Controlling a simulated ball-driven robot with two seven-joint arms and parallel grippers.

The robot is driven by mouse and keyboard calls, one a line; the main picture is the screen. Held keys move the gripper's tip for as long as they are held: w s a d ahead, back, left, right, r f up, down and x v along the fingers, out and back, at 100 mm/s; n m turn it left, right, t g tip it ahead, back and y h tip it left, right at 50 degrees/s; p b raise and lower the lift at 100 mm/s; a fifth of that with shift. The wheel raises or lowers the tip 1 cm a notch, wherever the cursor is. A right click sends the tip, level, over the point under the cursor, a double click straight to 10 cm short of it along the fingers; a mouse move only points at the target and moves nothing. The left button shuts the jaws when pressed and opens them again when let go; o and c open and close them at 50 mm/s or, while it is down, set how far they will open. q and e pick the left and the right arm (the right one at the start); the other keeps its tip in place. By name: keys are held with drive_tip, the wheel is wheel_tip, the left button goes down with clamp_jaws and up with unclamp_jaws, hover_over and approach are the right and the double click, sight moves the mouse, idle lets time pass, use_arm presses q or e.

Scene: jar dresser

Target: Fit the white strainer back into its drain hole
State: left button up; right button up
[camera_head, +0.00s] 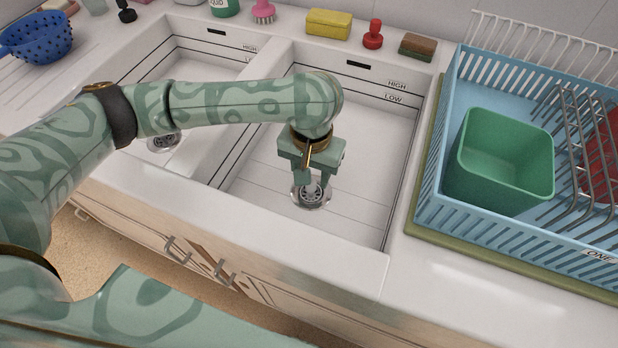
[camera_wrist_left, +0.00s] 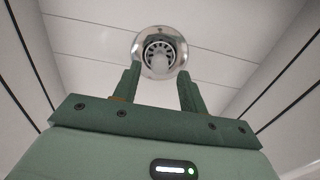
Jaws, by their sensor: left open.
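A pale slotted strainer with a round central knob (camera_wrist_left: 160,62) shows inside the metal drain ring (camera_wrist_left: 139,45) in the left wrist view. In the head view the strainer (camera_head: 312,194) lies within the ring on the floor of the right basin, partly hidden by my gripper. I cannot tell if it is fully seated. My left gripper (camera_head: 311,172) points down just above the drain. Its two fingers (camera_wrist_left: 158,76) are open and apart, with nothing visibly held between them. My right gripper is not in view.
The left basin has its own drain (camera_head: 163,142). A divider (camera_head: 240,105) separates the basins. A blue dish rack (camera_head: 432,190) with a green tub (camera_head: 500,160) stands on the right. A yellow sponge (camera_head: 329,23), red stopper (camera_head: 373,34) and brown sponge (camera_head: 418,46) line the back ledge.

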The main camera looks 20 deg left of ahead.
use_arm(q)
wheel_tip(320, 180, up, 8)
drive_tip(key=p, duration=0.4)
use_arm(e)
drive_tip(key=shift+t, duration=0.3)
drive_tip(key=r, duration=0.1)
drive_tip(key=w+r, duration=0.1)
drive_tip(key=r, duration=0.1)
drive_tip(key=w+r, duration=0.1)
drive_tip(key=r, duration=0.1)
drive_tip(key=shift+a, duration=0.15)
use_arm(q)
drive_tip(key=shift+s+r, duration=0.1)
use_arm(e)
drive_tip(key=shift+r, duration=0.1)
